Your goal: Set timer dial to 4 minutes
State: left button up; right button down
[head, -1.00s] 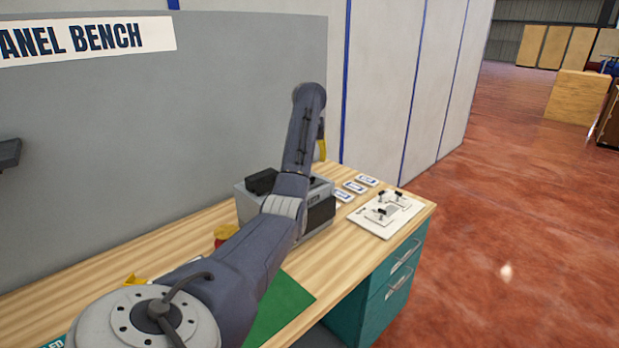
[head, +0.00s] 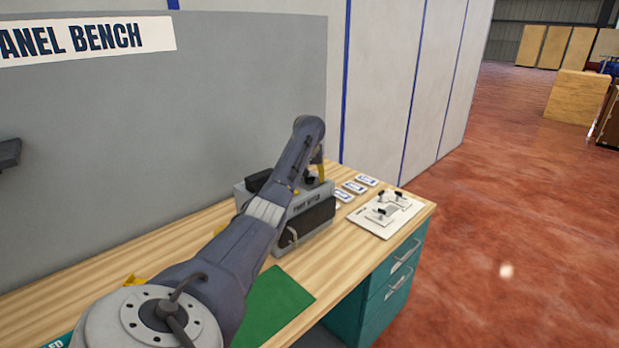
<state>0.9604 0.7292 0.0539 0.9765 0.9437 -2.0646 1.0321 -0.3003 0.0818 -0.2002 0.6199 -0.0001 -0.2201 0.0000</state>
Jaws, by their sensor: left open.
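A grey box-shaped unit (head: 290,222) with a dark front panel stands on the bench, partly behind my left arm. A small dark round part (head: 311,181) shows on its top at the right; I cannot tell whether it is the timer dial, and no minute marks are readable. My left gripper (head: 321,172) is over the right end of the unit's top, close to this dark part. Only a yellow finger shows clearly, and the wrist hides much of the rest. The gripper is open; whether it touches anything cannot be told. My right gripper is out of view.
Several small label cards (head: 354,187) lie right of the unit. A white board with black-handled clamps (head: 375,222) lies near the bench's right end. A green mat (head: 275,308) lies in front. A grey back panel (head: 200,130) rises behind the bench.

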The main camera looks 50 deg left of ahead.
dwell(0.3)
pick_arm(q)
grip_shut()
dwell(0.4)
